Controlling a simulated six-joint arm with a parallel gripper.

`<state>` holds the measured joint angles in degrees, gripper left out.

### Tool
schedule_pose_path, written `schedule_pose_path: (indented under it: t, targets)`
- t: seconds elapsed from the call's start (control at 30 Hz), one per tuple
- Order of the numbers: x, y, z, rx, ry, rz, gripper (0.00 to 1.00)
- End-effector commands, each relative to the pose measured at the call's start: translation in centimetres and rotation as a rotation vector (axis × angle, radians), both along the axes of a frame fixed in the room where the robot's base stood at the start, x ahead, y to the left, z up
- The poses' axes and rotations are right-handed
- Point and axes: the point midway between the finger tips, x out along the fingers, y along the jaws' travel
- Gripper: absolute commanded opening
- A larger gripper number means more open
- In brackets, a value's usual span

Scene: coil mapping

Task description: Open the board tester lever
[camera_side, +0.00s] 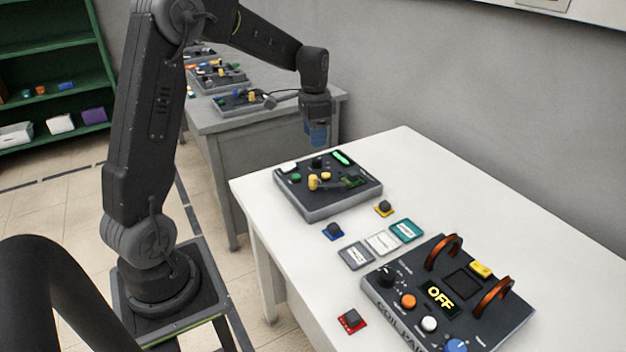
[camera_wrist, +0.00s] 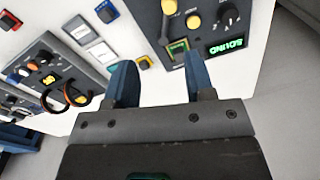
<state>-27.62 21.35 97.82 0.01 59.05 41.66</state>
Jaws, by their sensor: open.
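The board tester (camera_side: 340,197) is a dark grey box on the white table, with a lit green display, knobs, a yellow-knobbed lever (camera_side: 313,182) and a small green board (camera_side: 354,182). In the wrist view the tester (camera_wrist: 257,12) is at the upper right, its green display (camera_wrist: 226,46) lit. Two yellow knobs show there; I cannot tell for sure which belongs to the lever. My gripper (camera_side: 317,136) is above the tester's far side, pointing down, apart from it. In the wrist view its blue fingers (camera_wrist: 158,66) are spread with nothing between them.
A coil panel (camera_side: 455,300) with two copper coils and an OFF display stands at the front right. The table's right rear is clear. Another desk (camera_side: 240,122) with devices stands behind.

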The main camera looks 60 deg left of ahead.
Motion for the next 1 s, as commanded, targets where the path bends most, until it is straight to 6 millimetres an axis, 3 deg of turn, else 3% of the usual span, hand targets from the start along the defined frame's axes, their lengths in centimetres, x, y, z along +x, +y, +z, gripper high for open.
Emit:
schedule_pose_path:
  t: [0.13,0.37,0.8,1.0]
  targets:
    - [0.5,1.8,-1.7,-0.013,0.025,-0.014,0.49]
    - [0.6,1.9,-3.9,-0.016,0.031,-0.018,0.49]
    - [0.5,1.8,-12.5,-0.017,0.031,-0.017,0.49]
    - [0.5,1.8,-14.9,-0.015,0.029,-0.017,0.49]
